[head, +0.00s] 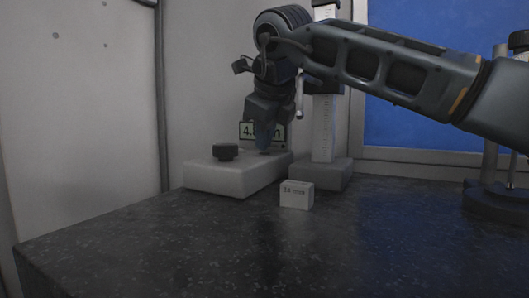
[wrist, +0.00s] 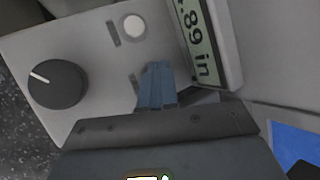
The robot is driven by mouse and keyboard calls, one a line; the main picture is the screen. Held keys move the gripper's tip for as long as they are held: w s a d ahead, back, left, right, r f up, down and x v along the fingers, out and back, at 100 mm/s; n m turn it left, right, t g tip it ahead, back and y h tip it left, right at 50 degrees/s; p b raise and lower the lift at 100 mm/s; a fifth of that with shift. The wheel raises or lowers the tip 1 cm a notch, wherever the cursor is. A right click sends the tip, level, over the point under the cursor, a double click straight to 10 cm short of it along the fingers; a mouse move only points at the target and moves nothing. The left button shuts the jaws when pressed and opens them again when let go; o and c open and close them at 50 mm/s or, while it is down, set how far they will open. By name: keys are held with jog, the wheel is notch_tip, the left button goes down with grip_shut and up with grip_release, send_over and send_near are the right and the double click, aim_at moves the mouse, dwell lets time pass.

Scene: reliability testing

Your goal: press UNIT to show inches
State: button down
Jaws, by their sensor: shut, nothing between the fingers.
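The pale instrument box (head: 215,177) stands on the dark table with a black knob (head: 225,151) on its top. Its display (head: 247,130) is partly covered by my gripper in the head view. In the wrist view the display (wrist: 203,48) ends in ".89 in", so it shows inches. My gripper (head: 264,148) points down, shut and empty, with its fingertips at the box top. In the wrist view the shut fingertips (wrist: 158,68) are beside a small dark label; any button under them is hidden. A round white button (wrist: 134,26) is uncovered further along. I cannot read the labels.
A height gauge with a scale column (head: 323,130) stands right behind the box. A small white block (head: 296,195) marked in mm lies in front. A dark round stand base (head: 495,203) is at the right. The front of the table is clear.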

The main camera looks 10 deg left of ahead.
jog(key=shift+r+p, duration=0.55)
jog(key=shift+r, duration=0.25)
jog(key=shift+r+p, duration=1.75)
jog(key=shift+r, duration=0.8)
jog(key=shift+f, duration=0.1)
